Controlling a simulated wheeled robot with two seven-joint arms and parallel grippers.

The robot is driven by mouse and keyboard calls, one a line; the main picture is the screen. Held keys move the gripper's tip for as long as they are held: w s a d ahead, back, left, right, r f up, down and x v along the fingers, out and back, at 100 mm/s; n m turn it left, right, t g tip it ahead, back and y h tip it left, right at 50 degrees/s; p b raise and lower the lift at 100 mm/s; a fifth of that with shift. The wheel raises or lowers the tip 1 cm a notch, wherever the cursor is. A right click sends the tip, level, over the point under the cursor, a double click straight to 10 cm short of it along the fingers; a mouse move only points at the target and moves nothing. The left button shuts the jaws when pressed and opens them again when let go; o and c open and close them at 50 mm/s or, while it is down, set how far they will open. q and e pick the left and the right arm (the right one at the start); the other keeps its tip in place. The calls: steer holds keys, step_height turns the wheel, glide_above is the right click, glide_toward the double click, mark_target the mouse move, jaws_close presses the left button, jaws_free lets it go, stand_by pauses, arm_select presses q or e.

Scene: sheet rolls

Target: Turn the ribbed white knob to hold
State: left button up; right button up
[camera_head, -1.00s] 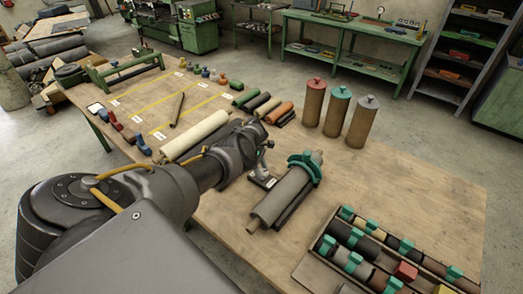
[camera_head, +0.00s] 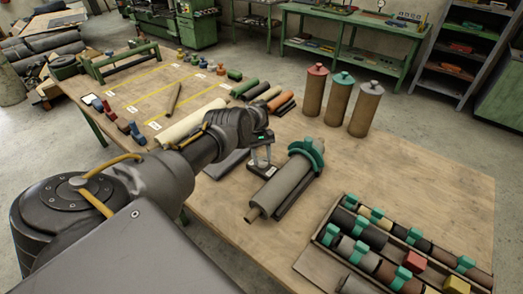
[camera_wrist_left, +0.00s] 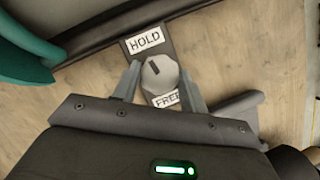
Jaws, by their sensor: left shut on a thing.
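The ribbed white knob (camera_wrist_left: 160,76) sits on a dark plate (camera_wrist_left: 136,27) with a HOLD label (camera_wrist_left: 145,40) above it and a FREE label (camera_wrist_left: 167,99) below it. The dark mark on the knob points up and slightly left, toward HOLD. My left gripper (camera_wrist_left: 160,84) is shut on the knob, one finger on each side. In the head view my left gripper (camera_head: 261,163) reaches down to the plate beside a grey roll (camera_head: 282,188) with a teal clamp (camera_head: 308,152). The knob is hidden there. My right gripper is not in view.
A compartmented tray (camera_head: 330,217) of rolls with teal clamps stands at front right. Three capped upright rolls (camera_head: 339,98) stand behind. A cream roll (camera_head: 192,124) and several small rolls lie beyond my left arm. The wooden table (camera_head: 425,185) is bare at right.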

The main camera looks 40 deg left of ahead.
arm_select(q)
steer(key=shift+d+f+m+g+b, duration=0.15)
steer(key=shift+m+g+b, duration=0.25)
steer(key=shift+m, duration=0.6)
steer(key=o, duration=1)
steer(key=shift+c, duration=0.2)
steer(key=shift+w+a+r, duration=0.15)
steer(key=shift+a+r, duration=0.05)
steer(key=shift+r, duration=0.25)
steer(key=b+v, duration=0.3)
steer(key=v, duration=0.7)
steer(key=shift+d, duration=0.15)
